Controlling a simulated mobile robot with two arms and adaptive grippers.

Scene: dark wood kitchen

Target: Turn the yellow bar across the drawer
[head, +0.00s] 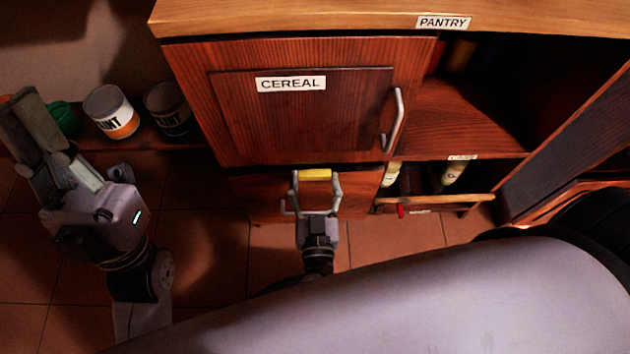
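The yellow bar (315,174) lies level across the upper front of the closed drawer (262,190), below the CEREAL door. My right gripper (316,184) is in front of the drawer, fingers spread wide, one at each end of the bar. I cannot tell whether the fingertips touch the bar. A grey drawer handle (286,206) shows partly behind the fingers. My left gripper (45,140) is at the far left, away from the drawer and seen from the side; its finger gap is unclear.
The CEREAL door (300,115) above is closed, with a metal handle (393,120). At right, an open compartment holds bottles (453,172) behind a wooden rail (450,200) with a red piece (400,211). Paint cans (110,110) stand at left. Tiled floor is clear below.

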